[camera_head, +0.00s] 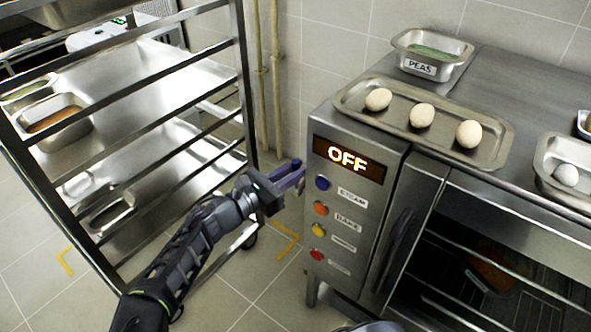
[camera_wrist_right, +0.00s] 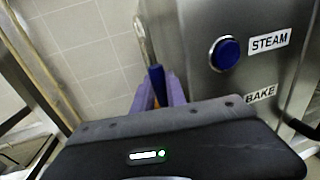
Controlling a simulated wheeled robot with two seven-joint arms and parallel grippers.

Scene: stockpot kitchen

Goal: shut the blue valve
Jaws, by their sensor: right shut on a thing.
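My right gripper (camera_head: 292,176) reaches in at the left side of the steel oven and is shut, with its purple fingers around a blue handle. In the right wrist view the blue valve handle (camera_wrist_right: 157,84) stands upright between the purple fingers (camera_wrist_right: 159,97), with a little orange-yellow below it. The fingers and the wrist housing hide most of the valve. In the head view only a small blue tip (camera_head: 297,163) of it shows. My left gripper is not in view.
The oven front (camera_head: 345,215) has an OFF display (camera_head: 348,158) and a blue STEAM button (camera_head: 322,183) close right of the gripper. A tray (camera_head: 345,98) with three eggs sits on top. A steel rack (camera_head: 245,80) stands left. Pipes (camera_head: 275,70) run up the wall behind.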

